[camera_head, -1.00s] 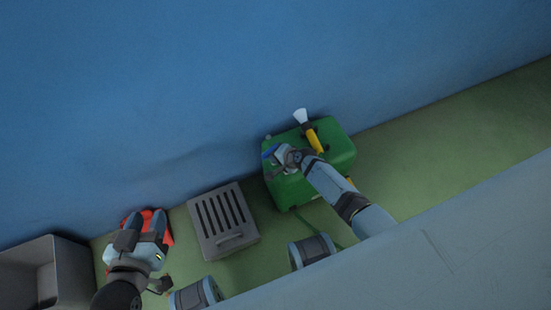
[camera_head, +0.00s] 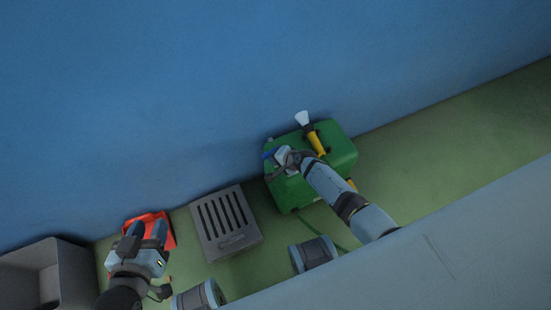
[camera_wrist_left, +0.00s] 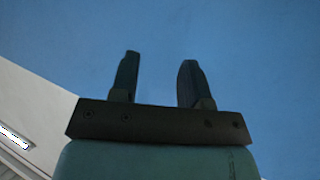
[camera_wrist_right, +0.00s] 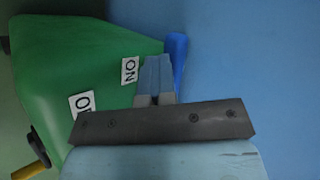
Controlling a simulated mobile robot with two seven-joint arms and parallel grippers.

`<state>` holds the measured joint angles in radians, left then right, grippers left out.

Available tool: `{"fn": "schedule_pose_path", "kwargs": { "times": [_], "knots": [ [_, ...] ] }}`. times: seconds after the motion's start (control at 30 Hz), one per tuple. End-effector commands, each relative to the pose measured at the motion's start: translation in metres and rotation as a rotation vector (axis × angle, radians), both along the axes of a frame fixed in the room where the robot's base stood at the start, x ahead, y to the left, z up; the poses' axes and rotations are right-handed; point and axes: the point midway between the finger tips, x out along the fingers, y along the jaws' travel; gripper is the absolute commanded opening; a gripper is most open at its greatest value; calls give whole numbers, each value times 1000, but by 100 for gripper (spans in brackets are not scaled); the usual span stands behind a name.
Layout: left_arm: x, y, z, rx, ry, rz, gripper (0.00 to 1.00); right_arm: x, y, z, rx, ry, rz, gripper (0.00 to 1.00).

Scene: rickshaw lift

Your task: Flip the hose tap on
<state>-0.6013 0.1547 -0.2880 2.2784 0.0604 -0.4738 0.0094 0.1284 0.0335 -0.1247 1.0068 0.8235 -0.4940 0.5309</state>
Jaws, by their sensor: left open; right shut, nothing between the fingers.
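The green hose box (camera_head: 300,192) sits on the floor against the blue wall; it also fills the left of the right wrist view (camera_wrist_right: 75,60). Its blue tap lever (camera_wrist_right: 176,60) stands beside my right fingers, just to their right. In the head view the lever (camera_head: 269,154) shows at the box's left end. A white "ON" label (camera_wrist_right: 130,70) lies left of the fingers, and a second label (camera_wrist_right: 82,104) is only partly legible. My right gripper (camera_head: 283,160) is shut and empty at the lever; contact is unclear. My left gripper (camera_head: 147,228) is open and empty, far left.
A yellow flashlight (camera_head: 315,140) lies on top of the green box. A grey slotted panel (camera_head: 237,240) lies left of the box. A red object (camera_head: 165,226) is behind my left gripper. A grey bin (camera_head: 75,275) stands at lower left. The floor right of the box is clear.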

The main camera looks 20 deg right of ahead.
Motion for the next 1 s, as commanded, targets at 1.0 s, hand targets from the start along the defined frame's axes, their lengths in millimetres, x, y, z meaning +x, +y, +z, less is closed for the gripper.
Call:
{"fn": "schedule_pose_path", "kwargs": {
  "times": [1.0],
  "knots": [
    [-8, 16, -7, 89, 118, 29, 43, -86, -54, 96, 0, -4, -1, 0]
  ]
}}
